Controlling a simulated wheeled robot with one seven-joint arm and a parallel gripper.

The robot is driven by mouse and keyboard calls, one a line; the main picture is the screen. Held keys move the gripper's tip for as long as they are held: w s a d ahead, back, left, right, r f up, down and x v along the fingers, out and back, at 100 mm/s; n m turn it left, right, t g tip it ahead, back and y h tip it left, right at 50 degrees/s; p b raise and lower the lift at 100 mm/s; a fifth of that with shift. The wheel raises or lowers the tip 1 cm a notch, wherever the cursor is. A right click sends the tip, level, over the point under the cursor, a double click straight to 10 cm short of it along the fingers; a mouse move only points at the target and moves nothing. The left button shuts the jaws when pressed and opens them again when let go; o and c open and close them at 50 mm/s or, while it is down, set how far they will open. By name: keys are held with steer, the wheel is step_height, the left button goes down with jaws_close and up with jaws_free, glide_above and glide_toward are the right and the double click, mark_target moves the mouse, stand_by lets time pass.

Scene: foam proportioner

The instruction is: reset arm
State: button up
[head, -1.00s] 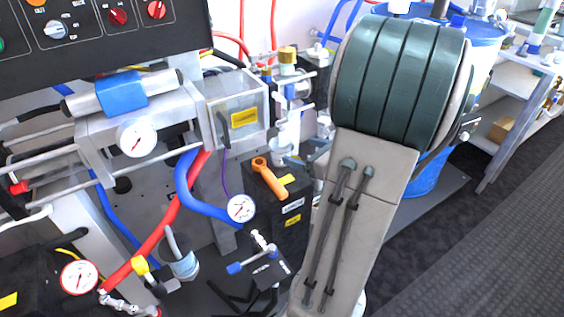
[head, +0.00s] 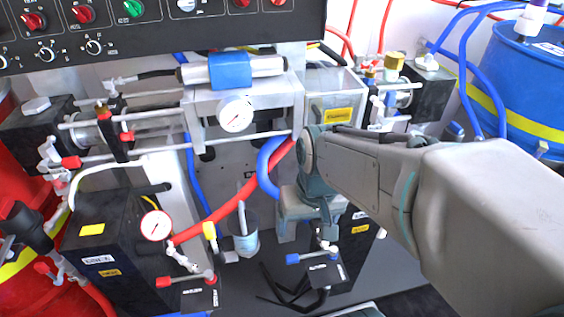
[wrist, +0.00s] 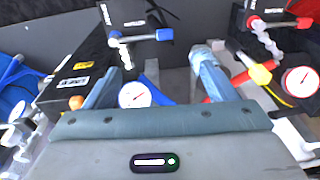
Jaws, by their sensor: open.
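My arm reaches in from the right edge of the head view to the middle, and its wrist bends down. My gripper (head: 308,226) hangs in front of the machine's metal panel, above the blue-handled valve (head: 316,258). In the wrist view my gripper (wrist: 155,84) has its two fingers wide apart with nothing between them. The blue-handled valve (wrist: 140,37) shows beyond the fingers, and a pressure gauge (wrist: 134,95) shows between them. The arm hides part of the right black pump box (head: 357,235).
A control panel (head: 150,25) spans the top. A clear cup (head: 246,242) stands left of my gripper. A red-handled valve (head: 188,279) and left black box (head: 105,240) are lower left. Red drum (head: 20,150) is left, blue drum (head: 530,80) right. Hoses run close around the gripper.

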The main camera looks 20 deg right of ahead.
steer(key=shift+r+n, duration=0.15)
steer(key=shift+n, duration=0.35)
step_height(320, 180, up, 23)
steer(key=t+p, duration=0.1)
steer(key=p, duration=1.9)
